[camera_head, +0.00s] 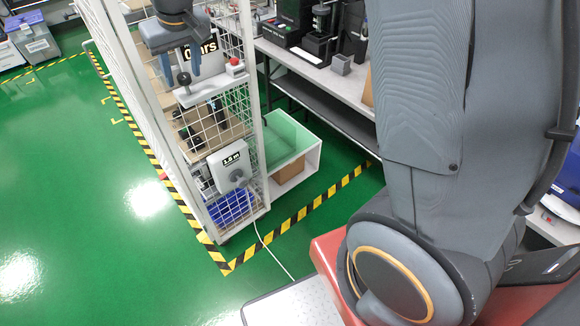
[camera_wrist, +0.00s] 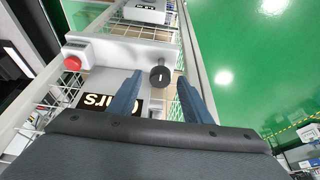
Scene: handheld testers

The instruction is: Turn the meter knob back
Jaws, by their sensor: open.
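The meter knob (camera_wrist: 159,76) is a small round black knob with a white mark, on a pale panel. In the wrist view it sits between the tips of my open blue fingers (camera_wrist: 160,80), with gaps on both sides; I cannot tell how far the fingers reach in depth. In the head view the knob (camera_head: 183,78) shows just below my gripper (camera_head: 181,68). The meter display (camera_wrist: 98,103) is black with white text, upside down and partly hidden by a finger. In the head view the display (camera_head: 207,49) reads something like "0", then "ars".
A red button (camera_wrist: 73,63) sits beside the knob on the same panel. A white wire-mesh rack (camera_head: 225,115) carries the panel and a lower white device (camera_head: 230,165) with its own display and cable. A bench (camera_head: 330,80) stands to the right. Green floor (camera_head: 80,200) is clear at left.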

